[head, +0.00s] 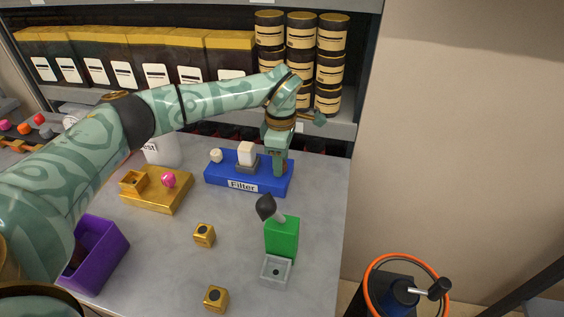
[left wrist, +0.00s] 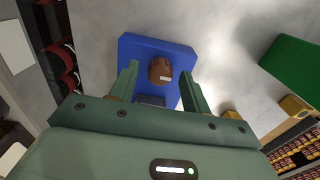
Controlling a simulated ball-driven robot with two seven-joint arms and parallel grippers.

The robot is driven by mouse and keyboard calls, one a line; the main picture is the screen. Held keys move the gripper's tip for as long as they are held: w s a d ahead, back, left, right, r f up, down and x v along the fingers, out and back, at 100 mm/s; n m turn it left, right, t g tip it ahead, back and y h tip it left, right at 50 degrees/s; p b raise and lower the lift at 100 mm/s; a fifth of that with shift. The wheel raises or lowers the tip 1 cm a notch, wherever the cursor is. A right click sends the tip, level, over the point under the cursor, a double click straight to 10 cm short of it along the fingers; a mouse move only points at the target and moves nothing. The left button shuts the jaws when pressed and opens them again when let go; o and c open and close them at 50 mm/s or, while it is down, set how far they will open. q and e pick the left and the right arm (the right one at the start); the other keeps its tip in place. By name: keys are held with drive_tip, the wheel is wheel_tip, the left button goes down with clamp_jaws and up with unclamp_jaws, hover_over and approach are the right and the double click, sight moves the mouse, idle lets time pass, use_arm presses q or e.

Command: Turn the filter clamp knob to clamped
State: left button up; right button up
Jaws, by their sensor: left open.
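The blue filter base (head: 222,179), labelled "Filter", sits on the grey table. It carries a pale round knob (head: 216,156) at its left and a white block on a grey mount (head: 246,153) in the middle. A brown knob with a white mark (left wrist: 160,70) is at its right end; the gripper mostly hides it in the head view. My left gripper (head: 279,172) points down over that right end, open. In the left wrist view, the knob appears between its two fingertips (left wrist: 159,68), with gaps on both sides. My right gripper is not in view.
A gold block with a pink knob (head: 168,181) stands left of the filter. A green block with a black-tipped lever (head: 282,238) is in front right. Two small gold cubes (head: 204,235) and a purple bin (head: 104,240) are nearer. Shelves with black canisters (head: 301,65) stand behind.

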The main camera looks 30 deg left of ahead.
use_arm(q)
drive_tip(key=shift+f, duration=0.3)
drive_tip(key=c, duration=1)
